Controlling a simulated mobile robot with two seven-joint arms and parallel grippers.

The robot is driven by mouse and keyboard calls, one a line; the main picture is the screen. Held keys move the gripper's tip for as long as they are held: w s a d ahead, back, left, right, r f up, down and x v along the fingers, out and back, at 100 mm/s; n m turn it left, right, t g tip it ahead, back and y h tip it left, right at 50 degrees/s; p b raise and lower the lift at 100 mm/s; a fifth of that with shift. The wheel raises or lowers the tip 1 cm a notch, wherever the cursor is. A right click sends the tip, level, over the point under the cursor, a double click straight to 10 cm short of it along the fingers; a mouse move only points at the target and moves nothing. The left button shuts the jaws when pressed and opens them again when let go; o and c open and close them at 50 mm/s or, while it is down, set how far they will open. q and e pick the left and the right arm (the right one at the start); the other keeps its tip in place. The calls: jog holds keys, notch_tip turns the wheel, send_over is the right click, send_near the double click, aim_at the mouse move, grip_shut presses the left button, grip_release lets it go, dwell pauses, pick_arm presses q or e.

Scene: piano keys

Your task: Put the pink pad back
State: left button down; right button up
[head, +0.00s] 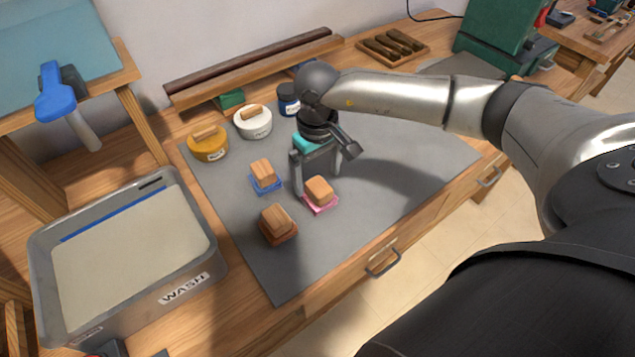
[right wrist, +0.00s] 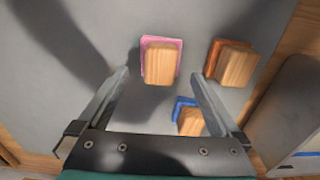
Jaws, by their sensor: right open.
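The pink pad (head: 320,204) with its wooden block grip lies flat on the grey mat (head: 400,170), and it also shows in the right wrist view (right wrist: 160,62). My right gripper (head: 316,178) is open and empty, pointing down just behind the pink pad; in the right wrist view the pad lies ahead, between and beyond the fingertips (right wrist: 158,76). A blue pad (head: 265,184) sits to the left and an orange-brown pad (head: 279,233) sits nearer the front, both with wooden grips. My left gripper is not in view.
Yellow (head: 209,148), white (head: 253,127) and dark blue (head: 288,106) pots stand at the mat's back. A grey WASH tub (head: 185,289) stands at left. A wooden tray with dark tools (head: 393,46) lies behind. The mat's right side is clear.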

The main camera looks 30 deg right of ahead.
aim_at(317, 185)
notch_tip(317, 185, up, 8)
jog(key=shift+f, duration=0.15)
dwell(0.6)
